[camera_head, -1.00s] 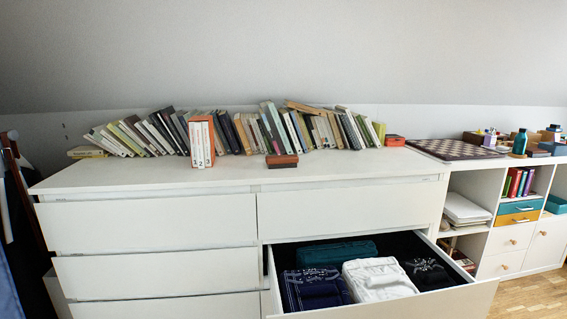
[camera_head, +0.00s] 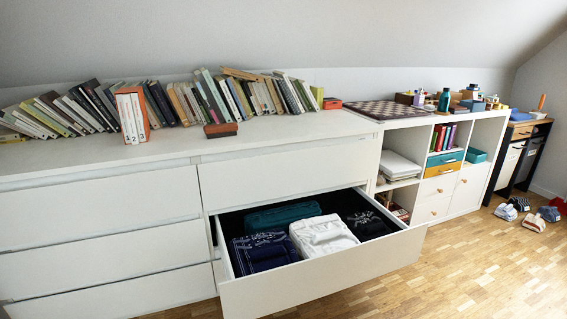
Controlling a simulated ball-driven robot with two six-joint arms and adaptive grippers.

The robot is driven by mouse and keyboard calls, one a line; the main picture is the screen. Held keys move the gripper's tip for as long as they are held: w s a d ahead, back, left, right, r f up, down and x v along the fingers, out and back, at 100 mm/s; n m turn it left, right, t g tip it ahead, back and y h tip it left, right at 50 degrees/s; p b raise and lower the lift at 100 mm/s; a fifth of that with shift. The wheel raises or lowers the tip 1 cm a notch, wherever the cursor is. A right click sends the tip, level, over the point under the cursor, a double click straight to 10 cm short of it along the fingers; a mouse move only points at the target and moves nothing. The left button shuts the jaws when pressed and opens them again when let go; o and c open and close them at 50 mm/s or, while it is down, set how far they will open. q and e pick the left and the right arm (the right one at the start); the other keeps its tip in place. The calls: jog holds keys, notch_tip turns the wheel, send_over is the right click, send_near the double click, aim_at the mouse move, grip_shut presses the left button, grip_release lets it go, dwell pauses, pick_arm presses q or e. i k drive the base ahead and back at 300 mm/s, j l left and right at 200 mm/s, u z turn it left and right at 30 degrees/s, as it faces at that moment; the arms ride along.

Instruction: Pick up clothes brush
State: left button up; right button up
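A small block-shaped object with a reddish-brown top and a dark lower part (camera_head: 221,130), which looks like the clothes brush, lies on the white dresser top (camera_head: 270,137). It is near the front of the row of books, above the open drawer. Its bristles are too small to make out. Neither of my grippers is in view.
The drawer (camera_head: 330,265) is pulled out and holds folded clothes, including a white stack (camera_head: 322,236). Books (camera_head: 190,105) line the back of the dresser. Numbered volumes (camera_head: 132,117) stand left of the brush. A chessboard (camera_head: 385,109) lies on the shelf unit to the right.

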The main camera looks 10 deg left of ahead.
aim_at(214, 131)
jog(key=i+j, duration=0.15)
jog(key=i, duration=0.3)
jog(key=i+j, duration=0.15)
jog(key=i, duration=0.3)
jog(key=i+j, duration=0.15)
jog(key=i, duration=0.3)
